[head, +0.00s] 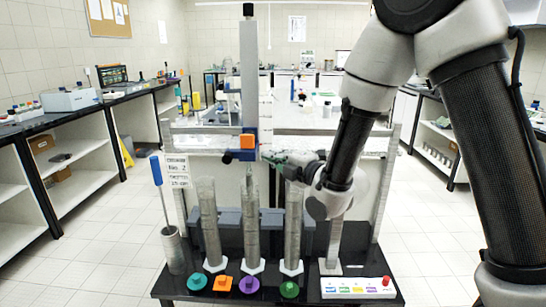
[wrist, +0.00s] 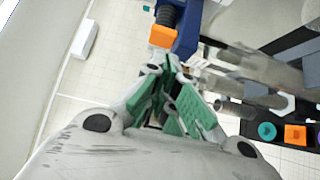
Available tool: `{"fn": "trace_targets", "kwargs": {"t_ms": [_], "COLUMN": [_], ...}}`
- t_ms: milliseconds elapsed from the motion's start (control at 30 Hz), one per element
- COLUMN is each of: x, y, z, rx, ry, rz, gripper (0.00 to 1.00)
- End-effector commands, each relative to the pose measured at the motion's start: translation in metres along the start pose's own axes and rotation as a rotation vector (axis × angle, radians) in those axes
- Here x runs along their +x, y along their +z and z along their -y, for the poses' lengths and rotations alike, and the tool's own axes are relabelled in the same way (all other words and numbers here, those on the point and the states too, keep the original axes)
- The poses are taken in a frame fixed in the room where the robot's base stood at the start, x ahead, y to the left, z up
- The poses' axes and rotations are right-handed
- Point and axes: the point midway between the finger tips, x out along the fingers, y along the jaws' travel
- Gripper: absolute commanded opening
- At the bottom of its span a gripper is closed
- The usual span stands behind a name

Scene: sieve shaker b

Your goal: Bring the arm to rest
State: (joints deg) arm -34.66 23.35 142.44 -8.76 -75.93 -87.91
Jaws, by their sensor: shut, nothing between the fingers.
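My gripper (head: 272,159) is in the middle of the head view, at the end of my arm, which comes in from the upper right. It points left, above the tops of the tall cylinders and near an orange block (head: 247,141) on a blue clamp (head: 240,155). In the wrist view, my gripper's green fingers (wrist: 168,62) come together with nothing visible between them. The orange block (wrist: 162,37) shows just beyond the fingertips there; I cannot tell whether they touch it.
Several tall grey cylinders (head: 209,225) stand on a black bench (head: 215,296). A blue-handled rod stands in a grey holder (head: 172,250) at the left. A white panel with a red button (head: 386,280) lies front right. A grey column (head: 249,75) rises behind.

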Motion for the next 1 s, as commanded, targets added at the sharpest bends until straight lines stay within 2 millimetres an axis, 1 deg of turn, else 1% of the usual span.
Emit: {"fn": "trace_targets", "kwargs": {"t_ms": [300, 400, 467, 567, 600, 633, 667, 700, 767, 800, 867, 900, 967, 1000], "x": [0.0, 0.0, -0.001, -0.012, -0.022, -0.032, -0.043, -0.06, -0.09, -0.111, -0.147, -0.172, -0.213, -0.242], "y": [0.0, 0.0, 0.001, 0.005, 0.006, 0.008, 0.009, 0.011, 0.02, 0.027, 0.038, 0.044, 0.053, 0.058], "z": [0.0, 0.003, 0.019, 0.07, 0.096, 0.113, 0.126, 0.138, 0.146, 0.147, 0.143, 0.136, 0.12, 0.107], "rx": [0.001, 0.049, 0.129, 0.316, 0.401, 0.467, 0.532, 0.615, 0.738, 0.816, 0.934, 1.013, 1.128, 1.205], "ry": [0.0, -0.011, -0.081, -0.292, -0.4, -0.481, -0.554, -0.642, -0.751, -0.811, -0.881, -0.915, -0.948, -0.957], "rz": [0.0, 0.001, 0.009, 0.067, 0.112, 0.153, 0.199, 0.269, 0.395, 0.487, 0.637, 0.743, 0.907, 1.018], "gripper": [0.0, 0.0, 0.0, 0.0, 0.0, 0.0, 0.0, 0.0, 0.0, 0.0, 0.0, 0.0, 0.0, 0.0]}}
